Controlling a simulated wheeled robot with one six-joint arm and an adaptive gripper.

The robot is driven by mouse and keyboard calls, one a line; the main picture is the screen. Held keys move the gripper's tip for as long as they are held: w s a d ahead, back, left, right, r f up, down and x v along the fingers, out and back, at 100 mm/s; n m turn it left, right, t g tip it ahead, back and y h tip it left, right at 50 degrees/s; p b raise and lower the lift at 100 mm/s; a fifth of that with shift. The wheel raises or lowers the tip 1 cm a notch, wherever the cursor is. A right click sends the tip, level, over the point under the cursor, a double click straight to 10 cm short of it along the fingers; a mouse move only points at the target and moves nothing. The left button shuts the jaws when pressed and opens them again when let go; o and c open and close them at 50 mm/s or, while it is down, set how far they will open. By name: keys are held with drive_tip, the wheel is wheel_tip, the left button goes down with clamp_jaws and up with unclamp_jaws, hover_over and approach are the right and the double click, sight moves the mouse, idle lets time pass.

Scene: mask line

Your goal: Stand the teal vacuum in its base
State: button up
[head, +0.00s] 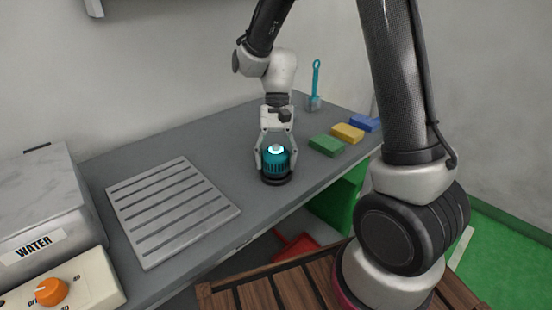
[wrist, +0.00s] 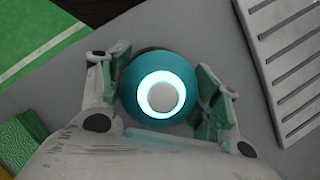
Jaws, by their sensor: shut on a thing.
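The teal vacuum (head: 275,163) is a short round body with a glowing white ring on top. It stands upright at or in a dark round base (head: 276,181) on the grey counter; whether it is fully seated I cannot tell. My gripper (head: 274,155) comes from above and is shut on the vacuum, one finger on each side. In the wrist view the vacuum (wrist: 159,92) sits between the two fingers, its lit ring facing the camera. The base is mostly hidden beneath it there.
A slatted metal rack (head: 170,210) lies to the left on the counter (head: 240,210). Green (head: 326,145), yellow (head: 347,132) and blue (head: 365,123) sponges lie to the right. A teal-handled brush (head: 315,85) stands behind them. A water unit (head: 40,205) is at far left.

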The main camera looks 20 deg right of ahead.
drive_tip(key=shift+f, duration=0.6)
drive_tip(key=o, duration=0.8)
drive_tip(key=v, duration=1.1)
drive_tip(key=shift+w, duration=0.1)
idle(0.3)
drive_tip(key=s+d+r+n+t, duration=0.1)
drive_tip(key=s+d+r+t, duration=0.2)
drive_tip(key=s, duration=0.3)
drive_tip(key=s+d+r+n+t+h, duration=0.1)
drive_tip(key=s+d+r+n+t, duration=0.1)
drive_tip(key=s+d, duration=0.4)
drive_tip(key=s+d+r+n+t, duration=0.1)
drive_tip(key=s+d+r+t, duration=0.2)
drive_tip(key=s, duration=0.4)
drive_tip(key=shift+d+r+t+h, duration=0.3)
drive_tip(key=shift+d+r+h, duration=0.1)
drive_tip(key=shift+d+r, duration=0.2)
